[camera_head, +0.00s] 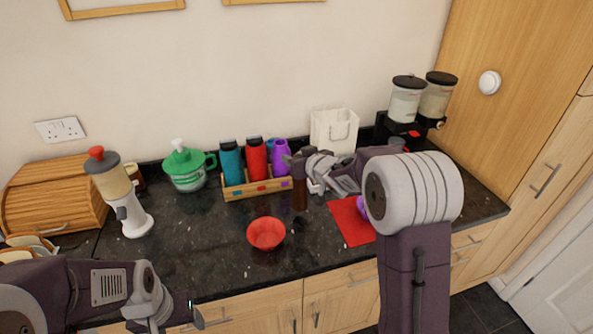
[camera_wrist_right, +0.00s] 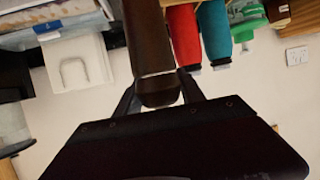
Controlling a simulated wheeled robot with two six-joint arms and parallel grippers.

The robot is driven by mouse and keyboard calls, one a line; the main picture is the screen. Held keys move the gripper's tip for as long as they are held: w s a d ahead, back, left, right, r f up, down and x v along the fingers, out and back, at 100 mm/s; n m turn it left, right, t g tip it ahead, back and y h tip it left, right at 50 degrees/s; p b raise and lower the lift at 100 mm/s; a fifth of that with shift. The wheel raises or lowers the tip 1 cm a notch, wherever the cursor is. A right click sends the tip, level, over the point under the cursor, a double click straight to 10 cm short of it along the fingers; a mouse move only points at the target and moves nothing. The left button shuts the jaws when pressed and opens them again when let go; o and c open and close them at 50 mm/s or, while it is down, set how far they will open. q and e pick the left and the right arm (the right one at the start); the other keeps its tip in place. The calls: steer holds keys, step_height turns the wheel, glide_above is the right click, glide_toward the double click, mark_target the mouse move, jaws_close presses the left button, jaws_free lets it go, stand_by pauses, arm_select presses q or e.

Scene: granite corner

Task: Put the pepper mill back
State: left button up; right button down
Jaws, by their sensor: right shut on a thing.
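The dark brown pepper mill (camera_head: 300,196) is upright in the head view, just right of the wooden bottle rack. In the right wrist view the mill (camera_wrist_right: 147,45) runs up from between the fingers. My right gripper (camera_head: 299,162) is shut on the mill near its top. Whether the mill's base touches the counter I cannot tell. My left gripper (camera_head: 192,318) is low at the front left of the head view, away from the mill; its fingers are mostly hidden.
The rack (camera_head: 257,190) holds blue, red and purple bottles. A small white tray (camera_head: 315,187) is partly hidden behind the right gripper. A red bowl (camera_head: 266,234) and red mat (camera_head: 347,223) lie in front. A white bag-like holder (camera_head: 333,130) and cereal dispensers (camera_head: 405,104) stand behind.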

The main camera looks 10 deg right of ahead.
mark_target(300, 187)
steer(key=f, duration=0.3)
steer(key=shift+w+a+f+b, duration=0.1)
steer(key=shift+a+f+b, duration=0.1)
steer(key=shift+f+b, duration=0.15)
steer(key=shift+d+f, duration=0.1)
steer(key=shift+f, duration=0.1)
steer(key=c, duration=0.7)
jaws_free()
